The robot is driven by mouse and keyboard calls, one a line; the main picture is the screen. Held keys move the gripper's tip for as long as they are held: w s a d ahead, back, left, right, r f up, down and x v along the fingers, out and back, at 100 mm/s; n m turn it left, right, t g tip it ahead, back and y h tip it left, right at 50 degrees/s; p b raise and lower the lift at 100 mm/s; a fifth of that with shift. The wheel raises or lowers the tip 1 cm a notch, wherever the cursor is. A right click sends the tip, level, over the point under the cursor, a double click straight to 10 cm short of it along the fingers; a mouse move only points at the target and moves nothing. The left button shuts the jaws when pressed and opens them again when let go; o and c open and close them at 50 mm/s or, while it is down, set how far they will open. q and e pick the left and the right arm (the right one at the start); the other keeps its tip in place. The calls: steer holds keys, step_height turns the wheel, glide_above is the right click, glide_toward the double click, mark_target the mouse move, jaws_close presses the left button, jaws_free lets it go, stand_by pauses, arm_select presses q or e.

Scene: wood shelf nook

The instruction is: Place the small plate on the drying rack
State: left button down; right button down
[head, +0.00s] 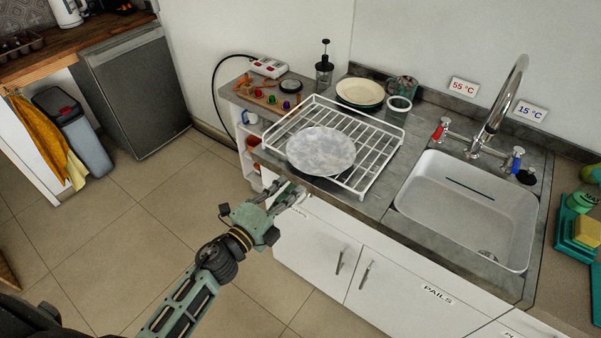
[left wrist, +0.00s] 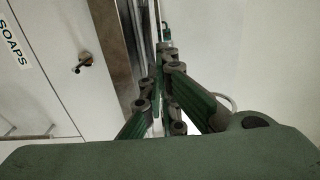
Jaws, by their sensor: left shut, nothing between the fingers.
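A round grey-white mottled plate (head: 320,151) lies on the front left part of the white wire drying rack (head: 374,170). It overlaps the rack's front edge in the head view. A cream plate (head: 360,92) with a dark rim sits behind the rack on the counter. My left gripper (head: 293,192) is shut and empty, just in front of the counter edge and below the mottled plate. Its fingers also show in the left wrist view (left wrist: 165,58), close together beside the counter edge. My right gripper is not in view.
The white sink (head: 465,208) with its tall tap is right of the rack. A white ring (head: 399,104), a mug (head: 403,86) and a dark-lidded jar (head: 324,68) stand behind. White cabinets (head: 318,243) are under the counter.

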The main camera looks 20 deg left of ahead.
arm_select(q)
glide_toward(317, 164)
steer(key=w+r, duration=0.1)
steer(key=r, duration=0.1)
steer(key=shift+w+d+p, duration=0.4)
steer(key=shift+w+d, duration=0.05)
steer(key=shift+w, duration=0.05)
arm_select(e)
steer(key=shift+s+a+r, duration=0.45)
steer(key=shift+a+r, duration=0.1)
